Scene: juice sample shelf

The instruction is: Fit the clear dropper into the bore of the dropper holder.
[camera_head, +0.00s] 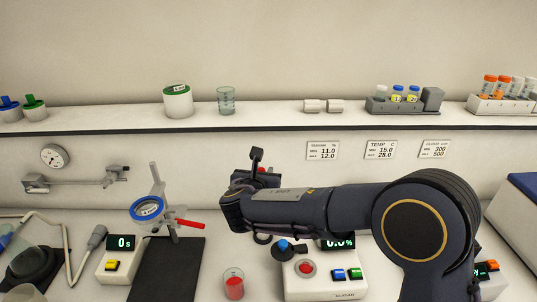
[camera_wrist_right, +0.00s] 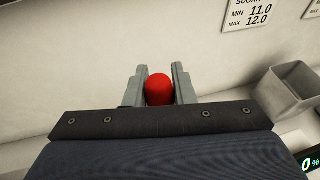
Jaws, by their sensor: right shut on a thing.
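My right gripper (camera_head: 257,164) is raised in front of the wall, below the shelf, with its arm coming in from the right. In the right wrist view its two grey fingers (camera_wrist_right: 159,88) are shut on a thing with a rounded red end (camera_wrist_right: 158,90). This is probably the bulb of the clear dropper; its clear part is not visible. I cannot pick out the dropper holder with certainty. A grey open-topped box (camera_wrist_right: 291,87) stands to the right of the fingers, apart from them; I cannot tell whether it is the holder. My left gripper is not in view.
The shelf (camera_head: 290,112) runs above.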

